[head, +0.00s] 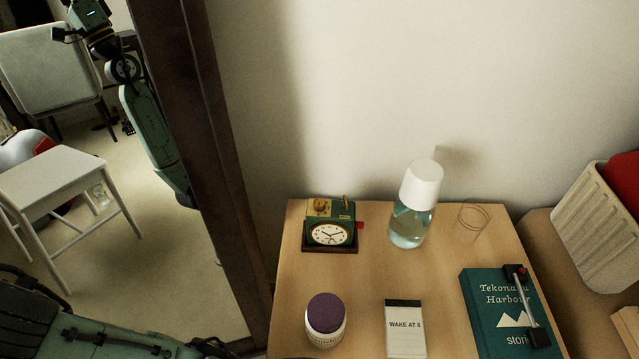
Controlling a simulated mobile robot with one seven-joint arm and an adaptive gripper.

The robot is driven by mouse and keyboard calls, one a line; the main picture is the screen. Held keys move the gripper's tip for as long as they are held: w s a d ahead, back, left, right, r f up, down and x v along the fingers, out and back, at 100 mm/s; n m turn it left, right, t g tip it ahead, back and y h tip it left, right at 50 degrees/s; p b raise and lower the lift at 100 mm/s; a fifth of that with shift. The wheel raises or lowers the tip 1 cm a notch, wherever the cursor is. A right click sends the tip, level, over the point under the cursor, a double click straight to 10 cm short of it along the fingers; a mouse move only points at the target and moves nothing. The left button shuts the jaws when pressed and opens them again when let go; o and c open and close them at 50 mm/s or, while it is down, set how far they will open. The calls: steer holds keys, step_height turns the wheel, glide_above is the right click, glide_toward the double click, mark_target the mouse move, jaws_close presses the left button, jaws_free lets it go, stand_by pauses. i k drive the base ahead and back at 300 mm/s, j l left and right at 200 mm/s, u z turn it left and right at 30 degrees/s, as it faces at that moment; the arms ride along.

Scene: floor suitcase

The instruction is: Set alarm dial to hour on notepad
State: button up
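The alarm clock (331,233) stands at the back left of the wooden nightstand. It has a green case, a round white face with dark hands, a brown base and brass-coloured parts on top. A small red piece shows at its right side. The alarm dial's setting is too small to read. The white notepad (405,336) with a dark top band lies near the front. It reads "WAKE AT" and a small digit that looks like 5, but is not sharp. My green arm crosses the lower left corner, apart from the clock. I cannot make out my gripper's fingers.
A bottle with a white cap (418,206) and a clear glass (472,223) stand right of the clock. A purple-lidded jar (326,320) stands in front of it. A teal book (496,310) lies front right with a black-and-red item on it. The nightstand's middle is clear.

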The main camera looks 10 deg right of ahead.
mark_target(318, 204)
steer(key=k, duration=0.1)
steer(key=k+l+z, duration=0.4)
steer(key=j+z, duration=0.2)
steer(key=j, duration=0.3)
steer(key=k+j+z, duration=0.15)
steer(key=j, duration=0.35)
steer(key=i, duration=0.05)
